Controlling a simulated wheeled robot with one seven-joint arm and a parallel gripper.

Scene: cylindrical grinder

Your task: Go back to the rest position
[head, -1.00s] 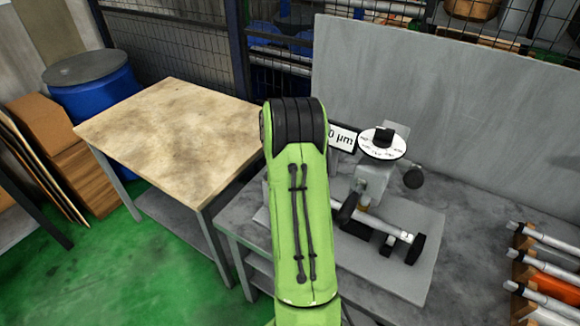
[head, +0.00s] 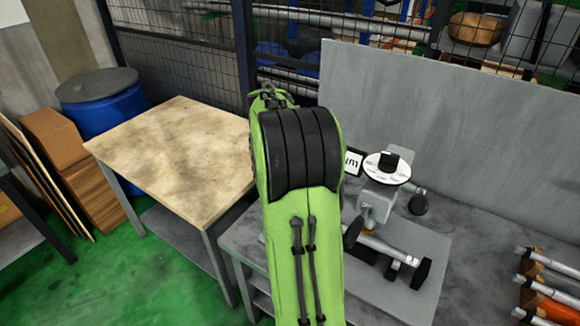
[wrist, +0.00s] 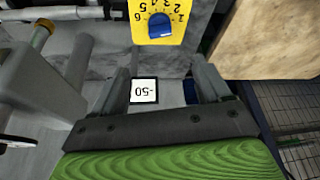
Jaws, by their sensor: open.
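My gripper (wrist: 165,78) shows in the wrist view with its two dark fingers apart and nothing held between them. In the head view it is hidden behind my green arm, which rises in the middle of the picture. A small white display reading "-50", upside down, shows between the fingers in the wrist view (wrist: 144,90). A yellow panel with a blue dial (wrist: 160,22) lies beyond the fingertips. In the head view, a grey device with a round white dial (head: 387,167) stands right of my arm, with a shaft (head: 385,248) in front of it.
A wooden-topped table (head: 175,155) stands left of my arm, with a blue barrel (head: 105,110) behind it. A tall grey panel (head: 450,130) stands behind the device. Several rods lie in a rack (head: 545,285) at the right. Green floor is clear at the lower left.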

